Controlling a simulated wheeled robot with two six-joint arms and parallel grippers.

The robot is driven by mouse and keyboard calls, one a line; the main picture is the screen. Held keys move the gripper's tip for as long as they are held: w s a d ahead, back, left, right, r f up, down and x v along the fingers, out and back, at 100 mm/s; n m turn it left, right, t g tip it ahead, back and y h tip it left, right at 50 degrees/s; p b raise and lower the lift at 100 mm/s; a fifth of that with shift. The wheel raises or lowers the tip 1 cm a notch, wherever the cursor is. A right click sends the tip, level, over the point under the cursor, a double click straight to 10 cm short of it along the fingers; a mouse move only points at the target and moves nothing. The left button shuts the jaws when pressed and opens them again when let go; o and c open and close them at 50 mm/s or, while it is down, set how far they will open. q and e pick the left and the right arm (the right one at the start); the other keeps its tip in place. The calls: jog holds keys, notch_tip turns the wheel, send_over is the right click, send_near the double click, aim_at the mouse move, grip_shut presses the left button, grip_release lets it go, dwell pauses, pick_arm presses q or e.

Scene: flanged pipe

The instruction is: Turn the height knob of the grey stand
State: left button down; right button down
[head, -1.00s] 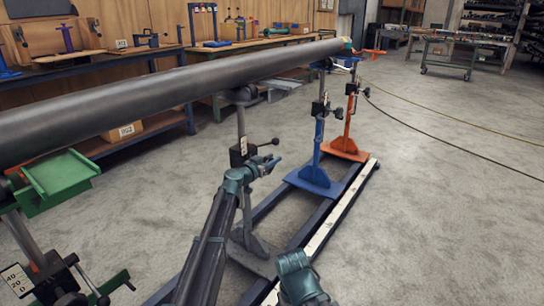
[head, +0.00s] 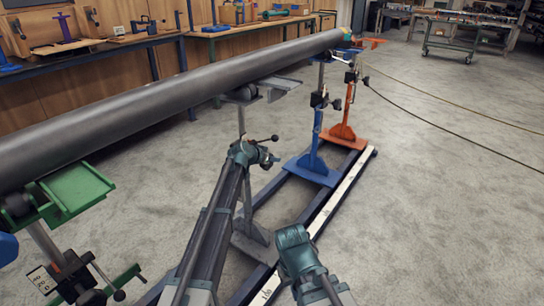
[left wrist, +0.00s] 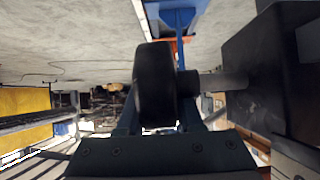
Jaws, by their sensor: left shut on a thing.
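The grey stand (head: 249,228) holds up the long dark pipe (head: 150,108) near the middle of the head view. My left gripper (head: 262,157) is at the stand's black height block, just below a black lever (head: 264,140). In the left wrist view the black knob (left wrist: 154,84) is between my left gripper's fingers (left wrist: 158,122), which are shut on it. Its short shaft runs right into the black block (left wrist: 272,72). In the head view my gripper hides the knob and most of the block.
A green stand (head: 78,190) is at the left; a blue stand (head: 313,165) and an orange stand (head: 345,132) are behind the grey one. A dark rail frame with a white scale strip (head: 325,217) runs along the floor. The floor at right is open, with cables (head: 430,122).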

dwell(0.3)
pick_arm(q)
jog(key=c, duration=0.6)
grip_release()
jog(key=shift+o, duration=0.2)
jog(key=p+v, duration=0.7)
jog(key=v, duration=0.6)
jog(key=shift+s+a+r+p, duration=0.15)
jog(key=shift+s+p, duration=0.15)
jog(key=shift+s, duration=0.05)
